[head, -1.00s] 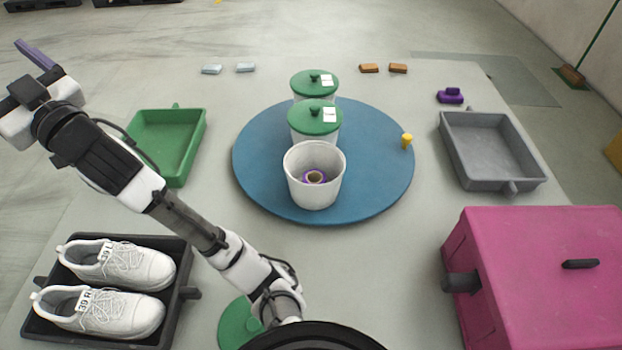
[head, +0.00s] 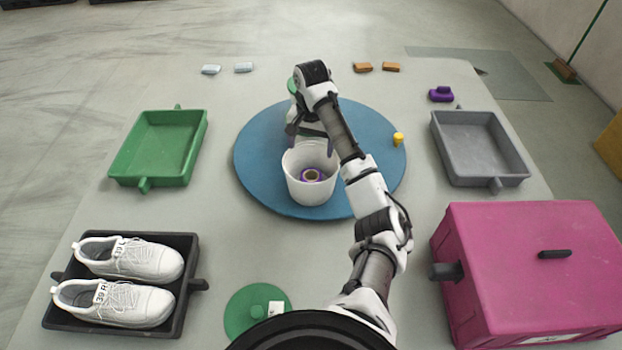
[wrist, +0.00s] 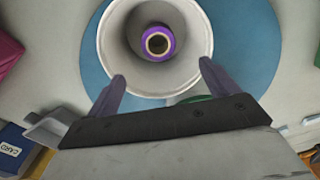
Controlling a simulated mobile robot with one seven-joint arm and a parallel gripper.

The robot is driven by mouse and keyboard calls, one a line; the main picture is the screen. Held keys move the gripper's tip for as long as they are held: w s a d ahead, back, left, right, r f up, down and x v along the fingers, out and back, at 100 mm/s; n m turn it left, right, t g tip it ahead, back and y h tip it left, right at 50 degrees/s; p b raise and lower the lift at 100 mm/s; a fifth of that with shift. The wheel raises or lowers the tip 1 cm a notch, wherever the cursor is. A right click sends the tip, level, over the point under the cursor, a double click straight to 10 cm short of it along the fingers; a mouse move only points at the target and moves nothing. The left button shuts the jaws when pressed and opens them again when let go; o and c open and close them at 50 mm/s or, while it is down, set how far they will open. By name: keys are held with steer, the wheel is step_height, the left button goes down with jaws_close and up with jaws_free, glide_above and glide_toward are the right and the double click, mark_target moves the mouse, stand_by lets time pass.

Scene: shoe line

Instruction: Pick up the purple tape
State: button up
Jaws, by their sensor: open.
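The purple tape (head: 311,175) is a roll lying at the bottom of the open white tub (head: 310,190). The tub stands on the front part of the blue round turntable (head: 265,190). In the wrist view the tape (wrist: 156,42) shows its brown core inside the tub (wrist: 118,70). My gripper (head: 310,143) is open and empty, above the tub's far rim. In the wrist view its two purple fingers (wrist: 160,80) are spread apart at the tub's near edge in that picture, with the tape beyond and between them.
A tub with a green lid (head: 292,86) is mostly hidden behind my arm. A yellow piece (head: 398,139) stands on the turntable's right. A loose green lid (head: 258,312) lies in front. A green tray (head: 158,145), grey tray (head: 478,145), shoe tray (head: 190,275) and pink box (head: 530,260) surround it.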

steer(key=b, duration=0.2)
glide_toward(311, 178)
steer(key=shift+s+d+f, duration=0.15)
steer(key=shift+s+f, duration=0.25)
steer(key=shift+s, duration=0.1)
steer(key=shift+s+d+f, duration=0.15)
steer(key=shift+s+f, duration=0.25)
steer(key=shift+s, duration=0.1)
steer(key=shift+a+f+p, duration=0.15)
steer(key=shift+f+p, duration=0.3)
steer(key=shift+f, duration=1.05)
steer(key=shift+a+f+p, duration=0.1)
steer(key=shift+f+p, duration=0.3)
steer(key=shift+f, duration=1.1)
steer(key=shift+c, duration=0.5)
steer(key=c, duration=1)
steer(key=shift+r, duration=0.1)
